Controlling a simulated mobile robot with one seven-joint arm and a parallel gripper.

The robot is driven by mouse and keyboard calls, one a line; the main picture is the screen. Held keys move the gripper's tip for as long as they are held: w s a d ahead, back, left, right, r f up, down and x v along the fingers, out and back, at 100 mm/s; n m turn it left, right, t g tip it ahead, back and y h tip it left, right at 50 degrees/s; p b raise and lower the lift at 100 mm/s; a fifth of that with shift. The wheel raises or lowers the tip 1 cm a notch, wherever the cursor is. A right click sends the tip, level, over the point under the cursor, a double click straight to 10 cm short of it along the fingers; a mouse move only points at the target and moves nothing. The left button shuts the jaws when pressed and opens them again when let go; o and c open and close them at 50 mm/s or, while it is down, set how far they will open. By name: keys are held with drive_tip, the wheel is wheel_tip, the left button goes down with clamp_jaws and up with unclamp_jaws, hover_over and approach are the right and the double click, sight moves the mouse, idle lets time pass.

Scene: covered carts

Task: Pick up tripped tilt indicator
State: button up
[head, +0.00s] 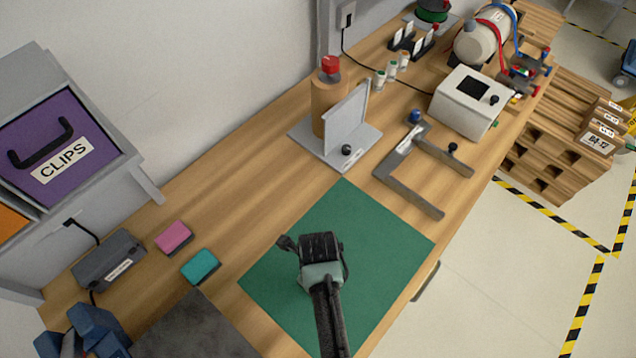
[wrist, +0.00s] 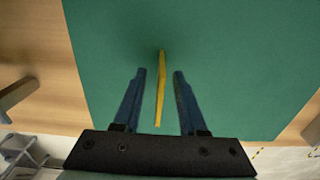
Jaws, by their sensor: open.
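A thin yellow piece (wrist: 162,90), seen almost edge-on, is on or just above the green mat (wrist: 225,45) in the wrist view. It looks like the tilt indicator, but no markings show, so I cannot tell whether it is tripped. My gripper (wrist: 159,73) is open, with one dark blue finger on each side of the piece and a gap on both sides. In the head view my gripper (head: 321,262) is over the green mat (head: 375,228), and my own arm and hand hide the yellow piece and the fingertips there.
A pink block (head: 173,237) and a teal block (head: 200,266) lie left of the mat. A grey U-shaped frame (head: 408,190) and a grey stand (head: 340,150) are behind it. A white box (head: 465,105) stands farther back. The mat around my gripper looks clear.

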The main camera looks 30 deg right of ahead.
drive_tip(key=shift+f, duration=0.2)
clamp_jaws()
drive_tip(key=shift+r, duration=0.1)
idle(0.4)
